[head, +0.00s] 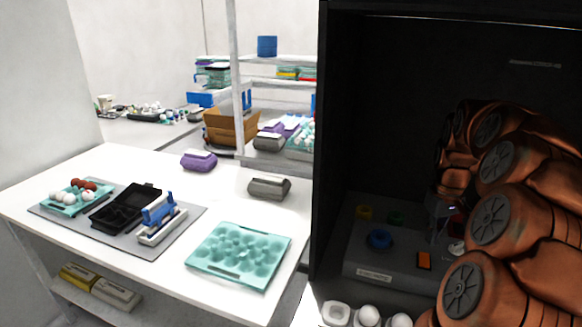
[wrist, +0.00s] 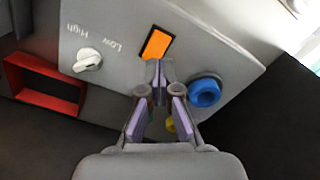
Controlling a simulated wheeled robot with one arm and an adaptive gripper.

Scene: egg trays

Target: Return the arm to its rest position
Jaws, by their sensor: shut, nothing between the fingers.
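My copper-coloured arm reaches into a dark cabinet on the right of the head view. My gripper (head: 440,212) is at its end, above a grey control panel (head: 362,258), and is partly lost in shadow. In the wrist view my gripper (wrist: 157,72) is shut, with its fingertips together and nothing between them. The tips appear just below an orange switch (wrist: 157,43) on the panel. I cannot tell whether they touch the panel.
A blue knob (wrist: 205,91) and a white High/Low knob (wrist: 88,59) flank the gripper. Dark cabinet walls (head: 333,150) enclose the arm. Left of it, a white table (head: 110,168) holds a teal egg tray (head: 205,272), a black tray (head: 108,214) and a grey carton (head: 269,188).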

